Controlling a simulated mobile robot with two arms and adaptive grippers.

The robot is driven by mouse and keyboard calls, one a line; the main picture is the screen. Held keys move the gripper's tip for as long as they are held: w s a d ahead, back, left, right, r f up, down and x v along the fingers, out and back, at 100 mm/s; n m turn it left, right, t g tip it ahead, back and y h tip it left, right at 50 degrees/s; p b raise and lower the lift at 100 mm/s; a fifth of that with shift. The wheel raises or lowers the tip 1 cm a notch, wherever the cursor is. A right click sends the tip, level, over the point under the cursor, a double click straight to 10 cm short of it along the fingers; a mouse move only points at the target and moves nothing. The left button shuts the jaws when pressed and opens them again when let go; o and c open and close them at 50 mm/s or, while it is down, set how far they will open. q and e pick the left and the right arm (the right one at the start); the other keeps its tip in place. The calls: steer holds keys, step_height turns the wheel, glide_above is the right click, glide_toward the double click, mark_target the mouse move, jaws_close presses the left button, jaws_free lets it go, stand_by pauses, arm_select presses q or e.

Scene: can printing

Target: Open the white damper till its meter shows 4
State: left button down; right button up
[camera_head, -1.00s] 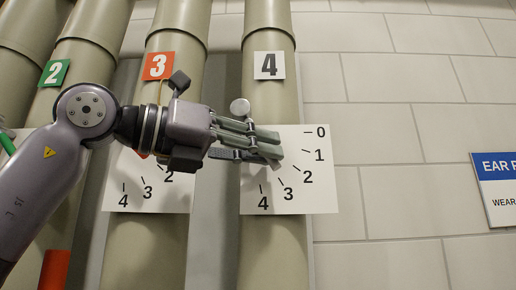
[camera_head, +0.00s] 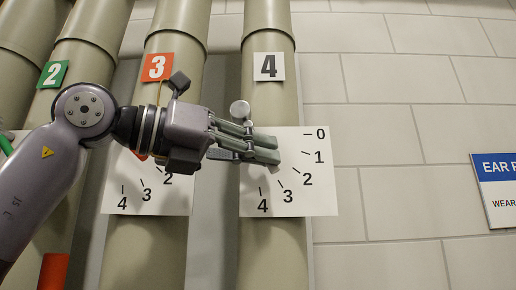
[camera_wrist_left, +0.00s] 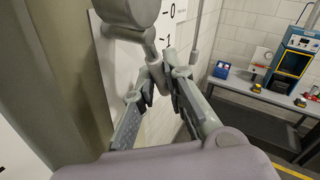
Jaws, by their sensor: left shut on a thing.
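The white damper is on the pipe (camera_head: 270,100) with the white label "4" (camera_head: 269,66). Its meter plate (camera_head: 315,200) has marks from 0 at upper right to 4 at lower left. A grey round knob (camera_head: 240,109) with a short stem sits at the plate's upper left. It also shows large in the wrist view (camera_wrist_left: 130,8). My left gripper (camera_head: 279,149) lies across the dial, its fingers pointing right, shut on the grey damper handle (camera_wrist_left: 155,68). The fingers hide the dial's middle, so I cannot tell the reading. My right gripper is not in view.
Pipe "3" (camera_head: 176,100) with an orange label and its own meter plate (camera_head: 150,203) is close behind my left arm. A blue-topped sign (camera_head: 496,190) hangs on the tiled wall at right. The wrist view shows a bench (camera_wrist_left: 265,96) with equipment in the background.

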arm_select(q)
steer(key=a+y+p, duration=0.1)
steer(key=p, duration=0.2)
steer(key=m+g+y+p, duration=0.1)
steer(key=y+p, duration=0.1)
steer(key=p, duration=0.1)
steer(key=shift+a+m+p, duration=0.3)
steer(key=shift+a, duration=0.1)
steer(key=c, duration=1.6)
jaws_free()
steer(key=shift+c, duration=0.2)
steer(key=v, duration=1.2)
steer(key=shift+w+r, duration=0.1)
